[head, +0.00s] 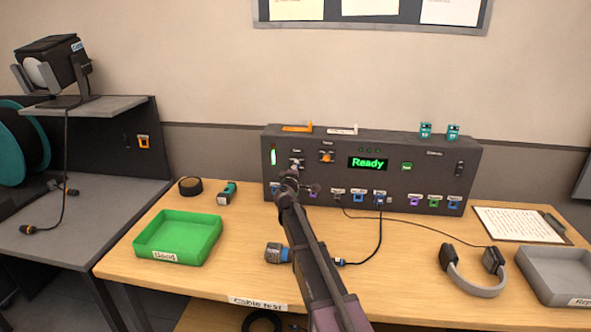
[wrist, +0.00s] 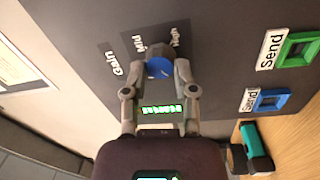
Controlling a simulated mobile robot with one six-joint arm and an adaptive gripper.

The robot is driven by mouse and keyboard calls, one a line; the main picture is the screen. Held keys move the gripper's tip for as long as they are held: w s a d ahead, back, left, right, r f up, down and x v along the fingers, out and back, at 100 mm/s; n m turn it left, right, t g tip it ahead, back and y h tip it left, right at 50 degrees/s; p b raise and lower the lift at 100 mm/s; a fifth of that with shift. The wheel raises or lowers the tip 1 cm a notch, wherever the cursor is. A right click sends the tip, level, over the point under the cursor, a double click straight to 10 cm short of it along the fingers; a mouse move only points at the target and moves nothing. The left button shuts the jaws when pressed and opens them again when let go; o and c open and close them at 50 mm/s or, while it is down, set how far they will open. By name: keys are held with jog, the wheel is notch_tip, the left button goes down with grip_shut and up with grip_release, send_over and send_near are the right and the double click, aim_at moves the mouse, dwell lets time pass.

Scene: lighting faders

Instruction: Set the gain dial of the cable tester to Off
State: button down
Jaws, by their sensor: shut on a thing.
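The cable tester (head: 335,142) is a dark grey box at the back of the wooden bench, with a lit green "Ready" display (head: 367,162). Its gain dial (wrist: 157,67) is a small round knob with a blue face in the wrist view, near a "Gain" label and small position words. The words are tilted and only partly readable; I cannot tell which position the dial points to. My gripper (wrist: 158,76) is shut on the gain dial, one finger on each side. In the head view, my gripper (head: 291,176) is at the panel's left part and partly covers the dial.
An orange knob (head: 326,156) is just right of the gain dial. Coloured sockets line the panel's lower edge, including a green one (wrist: 297,49) and a blue one (wrist: 271,99). A green tray (head: 178,236), a loose connector (head: 277,253) and headphones (head: 475,285) are on the bench.

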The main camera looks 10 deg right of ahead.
jog(key=shift+w+n, duration=0.15)
jog(key=shift+n, duration=0.95)
jog(key=shift+c, duration=2)
grip_release()
jog(key=shift+s, duration=0.2)
